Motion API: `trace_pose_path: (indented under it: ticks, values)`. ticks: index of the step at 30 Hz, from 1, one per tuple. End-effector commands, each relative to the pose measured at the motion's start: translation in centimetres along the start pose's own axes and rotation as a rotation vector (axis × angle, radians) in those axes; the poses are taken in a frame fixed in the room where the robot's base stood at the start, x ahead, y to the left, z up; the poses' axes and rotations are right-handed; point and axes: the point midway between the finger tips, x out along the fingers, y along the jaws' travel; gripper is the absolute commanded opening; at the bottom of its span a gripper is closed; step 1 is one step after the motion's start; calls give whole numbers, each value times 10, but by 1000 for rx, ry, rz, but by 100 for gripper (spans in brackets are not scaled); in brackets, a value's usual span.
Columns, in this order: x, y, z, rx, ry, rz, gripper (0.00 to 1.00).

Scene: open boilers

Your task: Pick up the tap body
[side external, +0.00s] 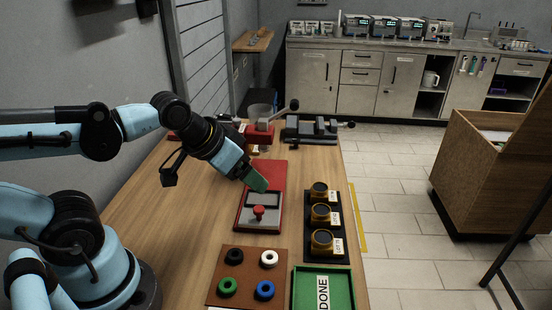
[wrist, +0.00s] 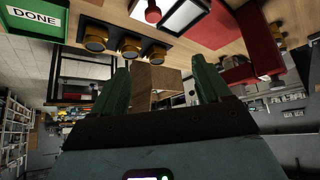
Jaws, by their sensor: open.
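No part is clearly marked as the tap body. Several brass-coloured round parts with dark tops stand in a row in a labelled black rack (side external: 310,252), the middle one (side external: 321,213) among them; I cannot tell whether one is the tap body. They also show in the wrist view, the middle one here (wrist: 130,48). My gripper (side external: 257,182) has green fingers and is over the red mat (side external: 276,172), left of the rack. In the wrist view my gripper (wrist: 163,80) is open, with nothing between its fingers.
A grey plate with a red knob (side external: 259,211) lies on the mat. A brown board (side external: 247,276) with several coloured rings and a green DONE tray (side external: 344,284) are at the front. A red fixture (side external: 262,135) and a dark vice (side external: 312,131) stand behind. The table's left side is clear.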

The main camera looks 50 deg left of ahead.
Motion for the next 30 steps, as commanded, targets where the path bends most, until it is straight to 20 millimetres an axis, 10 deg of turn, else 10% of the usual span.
trace_pose_path:
  ticks: [11,30]
  values:
    - [-2,1,-19,-161,-43,-1,77]
    - [50,17,-139,-1477,-327,-291,77]
